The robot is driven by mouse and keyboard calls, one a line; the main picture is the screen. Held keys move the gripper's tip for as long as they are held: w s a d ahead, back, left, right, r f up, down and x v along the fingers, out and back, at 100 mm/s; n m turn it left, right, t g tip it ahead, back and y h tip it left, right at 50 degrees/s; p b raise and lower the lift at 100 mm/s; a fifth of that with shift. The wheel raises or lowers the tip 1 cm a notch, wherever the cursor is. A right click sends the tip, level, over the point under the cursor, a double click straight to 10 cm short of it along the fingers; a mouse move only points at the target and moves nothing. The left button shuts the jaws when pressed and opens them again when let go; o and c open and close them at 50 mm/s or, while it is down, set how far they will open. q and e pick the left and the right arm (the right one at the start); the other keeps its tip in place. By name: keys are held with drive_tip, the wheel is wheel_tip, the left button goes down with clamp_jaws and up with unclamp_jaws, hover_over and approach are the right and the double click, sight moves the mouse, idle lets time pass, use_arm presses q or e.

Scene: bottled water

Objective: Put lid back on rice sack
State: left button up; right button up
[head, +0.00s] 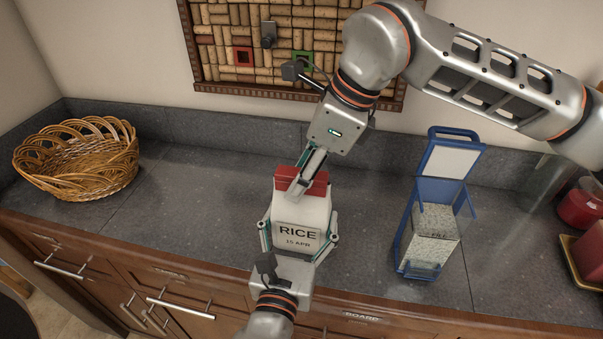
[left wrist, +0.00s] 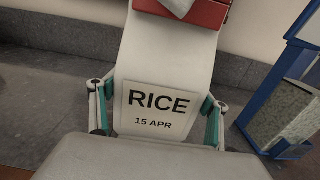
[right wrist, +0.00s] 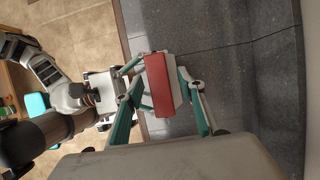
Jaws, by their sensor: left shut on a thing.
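The white rice sack (head: 300,215), labelled RICE 15 APR, stands upright near the counter's front edge. My left gripper (head: 298,240) is shut on its sides from the front. The label faces the left wrist view (left wrist: 156,105). The red lid (head: 317,184) is at the top of the sack; in the right wrist view the lid (right wrist: 158,85) lies between my right gripper's fingers. My right gripper (head: 305,180) reaches down from above, open, with one finger in front of the lid. How the lid seats on the sack is partly hidden.
A blue-framed container with pale grains (head: 433,235) stands to the right, its lid raised. A wicker basket (head: 80,160) is at the far left. Red jars (head: 583,205) stand at the right edge. The counter (head: 180,220) is clear left of the sack.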

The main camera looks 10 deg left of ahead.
drive_tip(key=v, duration=1.2)
use_arm(q)
drive_tip(key=o, duration=1.7)
drive_tip(key=shift+s, duration=0.1)
drive_tip(key=s, duration=1.1)
drive_tip(key=shift+s, duration=0.4)
